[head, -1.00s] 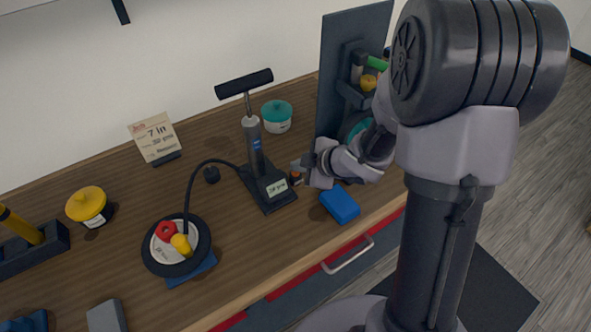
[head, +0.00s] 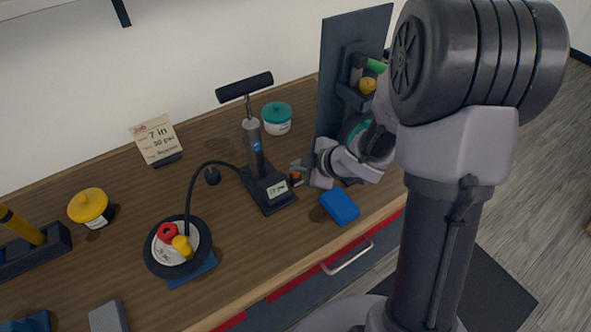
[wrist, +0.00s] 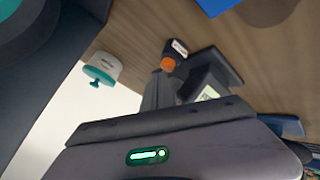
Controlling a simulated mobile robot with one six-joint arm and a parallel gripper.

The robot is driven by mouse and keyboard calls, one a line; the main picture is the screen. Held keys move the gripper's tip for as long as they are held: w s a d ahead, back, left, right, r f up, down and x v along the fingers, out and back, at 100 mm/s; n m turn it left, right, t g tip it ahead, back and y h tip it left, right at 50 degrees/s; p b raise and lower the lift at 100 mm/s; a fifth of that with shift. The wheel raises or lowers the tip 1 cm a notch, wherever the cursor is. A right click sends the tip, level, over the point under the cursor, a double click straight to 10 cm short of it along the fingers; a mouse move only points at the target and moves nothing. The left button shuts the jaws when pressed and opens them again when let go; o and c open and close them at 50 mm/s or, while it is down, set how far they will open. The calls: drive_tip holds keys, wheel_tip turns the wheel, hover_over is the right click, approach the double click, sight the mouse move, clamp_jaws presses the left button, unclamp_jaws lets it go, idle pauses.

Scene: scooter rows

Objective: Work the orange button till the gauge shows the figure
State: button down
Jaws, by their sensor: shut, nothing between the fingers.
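The orange button (head: 295,176) sits on a small dark housing at the right side of the pump base. It also shows in the wrist view (wrist: 167,64), just beyond my fingertips. My gripper (head: 303,169) is shut and empty, right beside the button; I cannot tell whether it touches. The gauge (head: 277,189) is a small pale display on the base of the upright pump (head: 255,150); its figure looks like 17 psi, but is small. The card (head: 157,138) behind reads 7 in and what looks like 30 psi.
A hose runs from the pump to a small wheel (head: 150,256). A blue box (head: 340,206) lies in front of my gripper. A dark upright panel (head: 334,80) stands behind it. A teal-lidded tub (head: 277,118) and a yellow-lidded tub (head: 91,207) stand on the bench.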

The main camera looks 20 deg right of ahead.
sight(298, 175)
drive_tip(key=shift+r+p, duration=0.3)
drive_tip(key=shift+r, duration=0.25)
wheel_tip(298, 175, up, 5)
drive_tip(key=p, duration=0.5)
drive_tip(key=shift+r, duration=0.1)
